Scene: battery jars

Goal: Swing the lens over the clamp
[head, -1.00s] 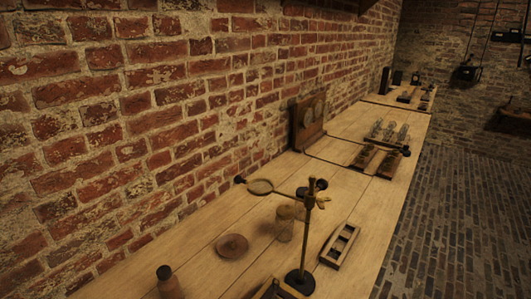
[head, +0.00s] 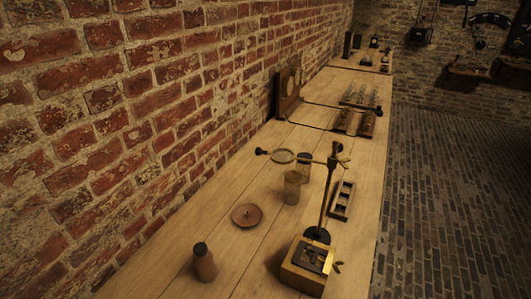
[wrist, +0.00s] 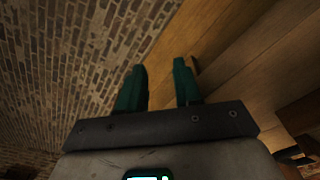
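The lens (head: 283,156) is a round glass in a ring on a horizontal arm with a dark knob at its end. The arm comes off a brass post (head: 327,195) on a round dark base. The lens hangs out to the left of the post, above the bench. A wooden box with a dark metal fitting (head: 312,259), which may be the clamp, sits in front of the post base. My gripper (wrist: 160,80) shows only in the wrist view. Its two green fingers are apart with nothing between them. It is not in the head view.
The long wooden bench (head: 220,230) runs along a brick wall. A brown bottle (head: 204,263), a round dish (head: 246,215), a glass jar (head: 292,188) and a slotted wooden rack (head: 342,200) stand around the post. Open brick floor (head: 445,200) lies right of the bench.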

